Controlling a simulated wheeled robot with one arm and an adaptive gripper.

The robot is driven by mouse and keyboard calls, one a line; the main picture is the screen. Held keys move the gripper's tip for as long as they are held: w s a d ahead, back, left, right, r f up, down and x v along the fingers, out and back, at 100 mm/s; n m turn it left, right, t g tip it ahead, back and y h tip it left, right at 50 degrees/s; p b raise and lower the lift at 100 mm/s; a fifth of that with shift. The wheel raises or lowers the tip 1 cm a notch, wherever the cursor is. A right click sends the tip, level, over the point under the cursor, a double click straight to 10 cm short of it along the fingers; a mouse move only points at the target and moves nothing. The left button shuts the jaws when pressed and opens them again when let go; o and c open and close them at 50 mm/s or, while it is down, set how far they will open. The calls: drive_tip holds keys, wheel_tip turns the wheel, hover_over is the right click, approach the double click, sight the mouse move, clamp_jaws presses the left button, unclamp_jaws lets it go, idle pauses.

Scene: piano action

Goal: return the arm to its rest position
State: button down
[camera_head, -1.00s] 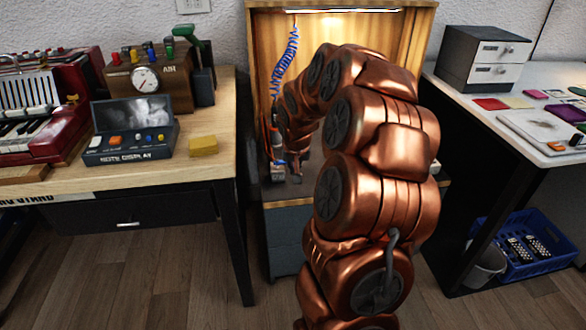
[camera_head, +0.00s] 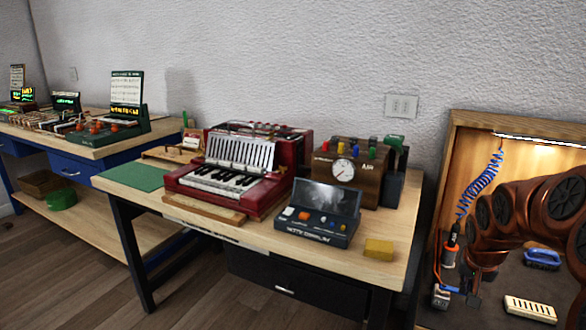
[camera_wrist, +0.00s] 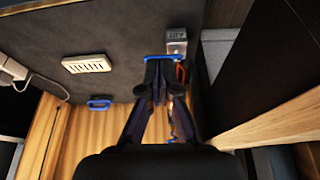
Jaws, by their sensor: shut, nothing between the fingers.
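My copper arm reaches into a lit wooden booth at the right edge of the head view. My gripper (camera_wrist: 158,75) is shut and empty in the wrist view, its dark fingers pointing toward a small grey box (camera_wrist: 176,42) with a blue bar at its foot. I cannot tell whether the fingertips touch the bar. In the head view the gripper (camera_head: 473,297) hangs low in the booth, small and dark, just right of an upright orange-and-black tool (camera_head: 450,252). Much of the arm is cut off by the picture edge.
A white slotted block (camera_head: 530,309) and a blue-handled brush-like thing (camera_head: 542,259) lie in the booth. The booth's wooden wall (camera_wrist: 45,135) is close in the wrist view. Left stands a table with a red accordion-like keyboard (camera_head: 240,170), a display box (camera_head: 318,215) and a yellow block (camera_head: 379,249).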

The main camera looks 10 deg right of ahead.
drive_tip(key=s+a+r+n+g+y+p, duration=0.1)
drive_tip(key=s+a+r+p, duration=0.1)
drive_tip(key=a+r+p, duration=0.25)
drive_tip(key=s+a+r+n+p, duration=0.1)
drive_tip(key=s+a+r+p, duration=0.2)
drive_tip(key=a+r, duration=0.3)
drive_tip(key=s+a+r+n+g+p, duration=0.2)
drive_tip(key=s+a+r+p, duration=0.6)
drive_tip(key=s+r+p, duration=0.1)
drive_tip(key=s+a+r+n+g+y+p, duration=0.1)
drive_tip(key=s+a+r+n+g+p, duration=0.1)
drive_tip(key=s+a+r+p, duration=0.7)
drive_tip(key=s+n+p, duration=0.1)
drive_tip(key=s+p, duration=0.1)
drive_tip(key=s, duration=0.3)
drive_tip(key=shift+s, duration=0.25)
drive_tip(key=shift+a+r, duration=0.1)
